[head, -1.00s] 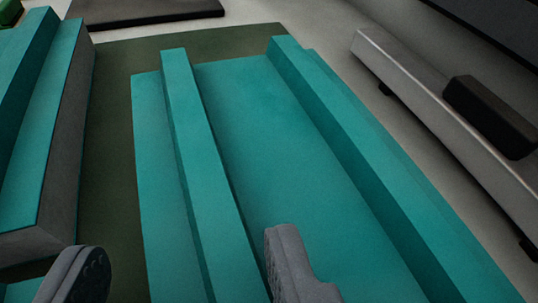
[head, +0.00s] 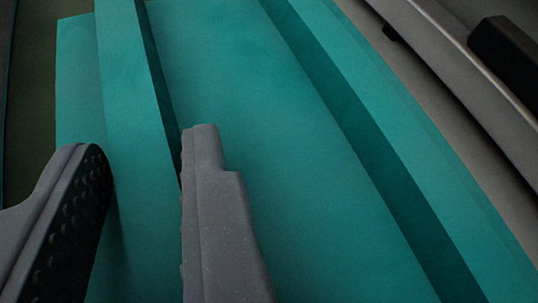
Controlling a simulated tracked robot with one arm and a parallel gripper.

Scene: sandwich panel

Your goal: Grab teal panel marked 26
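A teal panel (head: 265,140) with two raised lengthwise ribs fills most of the head view. No number shows on the part in view. My gripper (head: 150,160) is open over the panel's left side. Its left finger (head: 65,225), with a dark dimpled pad, is at the left of the left rib (head: 130,90). Its right finger (head: 215,220) is at the right of that rib, over the flat middle. The rib lies between the two fingers, with gaps showing. I cannot tell how far down the fingertips reach.
A grey metal rail (head: 450,60) with a black block (head: 508,55) on it runs along the right. A dark green surface (head: 35,100) shows at the left. Grey floor (head: 420,100) lies between the panel and the rail.

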